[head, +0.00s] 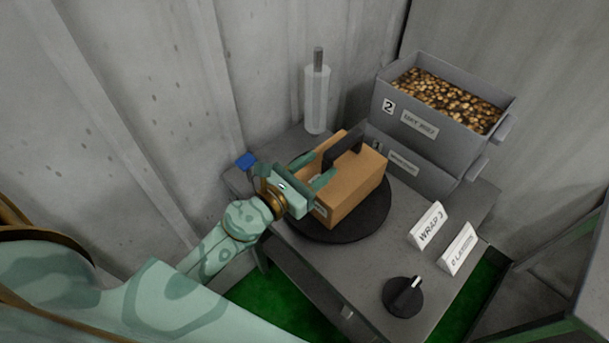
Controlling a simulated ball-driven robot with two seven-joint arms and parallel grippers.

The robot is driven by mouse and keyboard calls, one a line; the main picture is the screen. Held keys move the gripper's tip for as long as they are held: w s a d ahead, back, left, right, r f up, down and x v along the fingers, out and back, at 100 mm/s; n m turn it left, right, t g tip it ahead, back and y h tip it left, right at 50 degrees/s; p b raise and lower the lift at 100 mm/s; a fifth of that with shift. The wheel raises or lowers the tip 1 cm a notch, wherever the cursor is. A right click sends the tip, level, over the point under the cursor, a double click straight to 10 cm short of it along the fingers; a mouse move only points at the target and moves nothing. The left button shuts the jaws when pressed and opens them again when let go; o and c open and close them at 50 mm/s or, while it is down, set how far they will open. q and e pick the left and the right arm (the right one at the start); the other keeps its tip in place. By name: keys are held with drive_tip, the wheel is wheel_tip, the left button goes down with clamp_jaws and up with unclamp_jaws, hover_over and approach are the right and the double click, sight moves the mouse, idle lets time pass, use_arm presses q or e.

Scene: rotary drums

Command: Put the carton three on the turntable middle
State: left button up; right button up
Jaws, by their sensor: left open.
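A brown cardboard carton (350,192) with a dark handle on top stands upright on the round dark turntable (372,222), near its middle. A label on its near left side is partly hidden by my gripper, and I cannot read its number. My left gripper (318,172) is at the carton's left side, with its fingers open and pointing towards the carton. I cannot tell whether the fingers touch it. My right gripper is not in view.
Two stacked grey bins (450,118) stand behind right; the upper holds brown pieces. A white roll on a post (317,100) stands at the back. Sign cards (428,226) and a dark knob (403,296) are at the table's right front. A blue block (245,161) lies at the left.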

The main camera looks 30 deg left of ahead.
use_arm(q)
drive_tip(key=v, duration=0.4)
drive_tip(key=shift+b, duration=0.4)
